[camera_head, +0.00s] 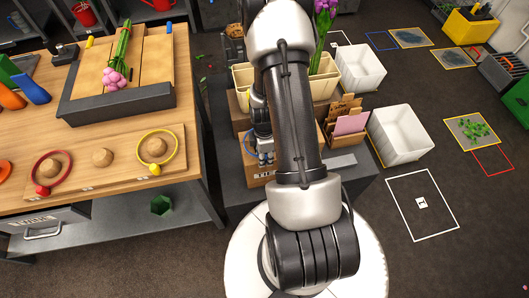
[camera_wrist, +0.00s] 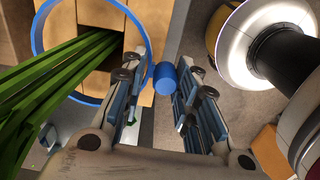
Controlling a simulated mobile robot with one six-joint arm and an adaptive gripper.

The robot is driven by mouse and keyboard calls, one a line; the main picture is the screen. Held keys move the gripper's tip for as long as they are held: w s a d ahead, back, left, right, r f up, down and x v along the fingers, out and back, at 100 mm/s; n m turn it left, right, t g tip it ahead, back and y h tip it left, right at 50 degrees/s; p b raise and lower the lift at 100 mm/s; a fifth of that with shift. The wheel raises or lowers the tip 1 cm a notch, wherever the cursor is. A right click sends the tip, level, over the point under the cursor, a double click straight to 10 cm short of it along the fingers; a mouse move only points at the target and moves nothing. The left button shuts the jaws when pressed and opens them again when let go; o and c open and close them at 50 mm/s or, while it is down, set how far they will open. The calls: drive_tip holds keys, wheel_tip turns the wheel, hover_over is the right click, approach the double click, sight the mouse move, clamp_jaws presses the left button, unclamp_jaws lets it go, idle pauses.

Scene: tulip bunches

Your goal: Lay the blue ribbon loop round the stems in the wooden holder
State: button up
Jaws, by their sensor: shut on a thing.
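My gripper (camera_wrist: 163,85) is shut on the blue knob (camera_wrist: 165,76) of the blue ribbon loop (camera_wrist: 93,102). In the wrist view the loop is to the left of the fingers, across green stems (camera_wrist: 55,82) that run toward the wooden holder (camera_wrist: 138,25). I cannot tell whether the loop fully encircles the stems. In the head view my gripper (camera_head: 265,155) is low over the grey cart, beside a wooden block (camera_head: 257,172). A sliver of the loop (camera_head: 249,142) shows there. My arm hides most of the holder; purple flowers (camera_head: 324,12) rise behind it.
On the wooden bench left, a cradle (camera_head: 120,106) bears pink tulips (camera_head: 116,77). A ribbon stand (camera_head: 122,176) holds red (camera_head: 42,188) and yellow (camera_head: 176,147) loops; its middle knob is bare. A card box (camera_head: 347,127) and white bins (camera_head: 401,133) stand right of my arm.

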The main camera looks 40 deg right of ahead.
drive_tip(key=shift+f, duration=0.15)
drive_tip(key=o, duration=0.9)
drive_tip(key=shift+c, duration=0.2)
wheel_tip(320, 180, up, 12)
idle(0.3)
idle(0.7)
